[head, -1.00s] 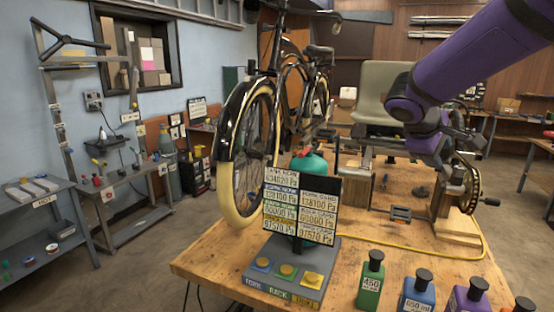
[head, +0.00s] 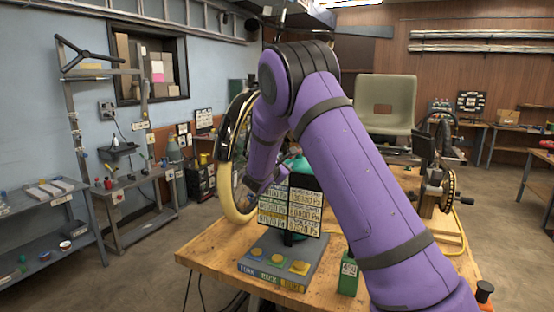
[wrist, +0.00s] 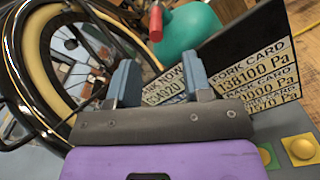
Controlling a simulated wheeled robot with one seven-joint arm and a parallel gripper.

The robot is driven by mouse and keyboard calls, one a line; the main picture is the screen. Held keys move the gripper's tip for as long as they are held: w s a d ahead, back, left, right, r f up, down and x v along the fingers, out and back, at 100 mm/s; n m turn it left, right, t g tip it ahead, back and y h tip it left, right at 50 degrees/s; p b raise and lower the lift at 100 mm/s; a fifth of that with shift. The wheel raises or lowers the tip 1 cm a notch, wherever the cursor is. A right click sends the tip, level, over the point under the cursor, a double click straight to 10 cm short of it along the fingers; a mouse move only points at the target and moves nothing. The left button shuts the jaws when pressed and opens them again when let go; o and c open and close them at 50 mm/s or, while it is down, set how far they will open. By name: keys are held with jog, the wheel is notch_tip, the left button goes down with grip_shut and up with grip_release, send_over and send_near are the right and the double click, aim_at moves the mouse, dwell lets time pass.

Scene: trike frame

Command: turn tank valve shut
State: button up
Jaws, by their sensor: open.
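The teal tank (wrist: 190,35) shows at the top of the wrist view, with its red valve handle (wrist: 156,22) at the upper left of it. In the head view only part of the tank (head: 300,168) shows behind the card board, and my arm hides the valve. My gripper (wrist: 161,78) is open and empty. Its two blue-grey fingers point toward the card board and the tank, and the red handle lies beyond them, apart from both fingertips.
The pressure card board (head: 290,212) stands on a grey base with yellow buttons (head: 275,259), close to my fingers. The bicycle wheel (wrist: 45,65) is close on the left.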

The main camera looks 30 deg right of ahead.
jog(key=x, duration=1)
jog(key=shift+w+a+f, duration=0.1)
jog(key=shift+w+f, duration=0.05)
jog(key=shift+w, duration=0.4)
grip_shut()
